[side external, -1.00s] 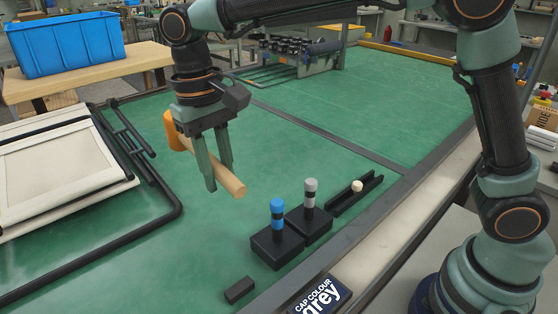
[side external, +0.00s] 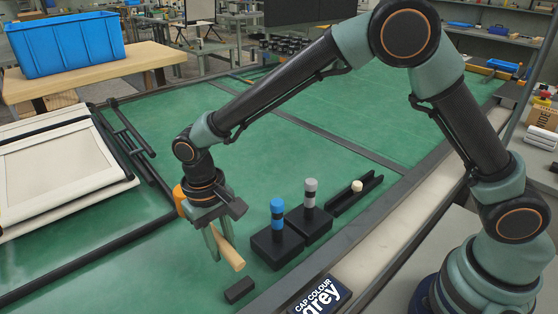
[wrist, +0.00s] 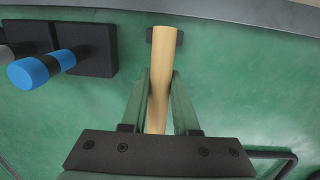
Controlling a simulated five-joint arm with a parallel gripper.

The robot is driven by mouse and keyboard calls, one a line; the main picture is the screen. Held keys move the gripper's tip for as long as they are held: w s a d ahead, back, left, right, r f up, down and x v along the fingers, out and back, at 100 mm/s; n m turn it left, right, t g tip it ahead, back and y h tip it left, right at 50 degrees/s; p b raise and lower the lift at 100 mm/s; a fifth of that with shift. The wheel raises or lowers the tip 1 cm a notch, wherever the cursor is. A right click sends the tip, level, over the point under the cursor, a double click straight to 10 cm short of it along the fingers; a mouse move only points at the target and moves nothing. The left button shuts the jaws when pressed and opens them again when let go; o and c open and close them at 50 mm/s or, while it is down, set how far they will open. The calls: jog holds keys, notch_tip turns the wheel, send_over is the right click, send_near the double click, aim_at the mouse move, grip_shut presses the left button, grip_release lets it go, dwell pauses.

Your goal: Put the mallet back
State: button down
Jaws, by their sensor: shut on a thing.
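The mallet has a pale wooden handle (side external: 233,259) and an orange head (side external: 179,199). My gripper (side external: 217,246) is shut on the handle, which also runs between the fingers in the wrist view (wrist: 164,60). The head is on the far side of the fingers, partly covered by my wrist. The handle's free end points towards a small black block (side external: 239,290) on the green table. In the wrist view that end overlaps the block (wrist: 151,35); I cannot tell whether they touch.
Two black stands hold a blue-capped post (side external: 277,212) and a grey-capped post (side external: 311,188), close right of the mallet. A black trough (side external: 345,202) with a cream-coloured piece lies beyond. A sign (side external: 320,297) reads "CAP COLOUR grey". A folded lounger (side external: 55,165) lies at left.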

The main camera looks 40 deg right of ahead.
jog(key=shift+f, duration=3.65)
jog(key=c, duration=0.6)
grip_release()
jog(key=r, duration=0.8)
jog(key=w+r, duration=0.1)
jog(key=r, duration=0.3)
jog(key=shift+a, duration=0.3)
jog(key=s+d+r+t+y, duration=0.1)
jog(key=s+d+r+t, duration=0.15)
jog(key=d+r, duration=0.6)
jog(key=s+d+r+t, duration=0.25)
jog(key=d+r, duration=0.25)
jog(key=d, duration=0.6)
jog(key=s+d+t, duration=0.1)
jog(key=s+d, duration=0.4)
jog(key=shift+d+f, duration=0.25)
jog(key=shift+d, duration=0.05)
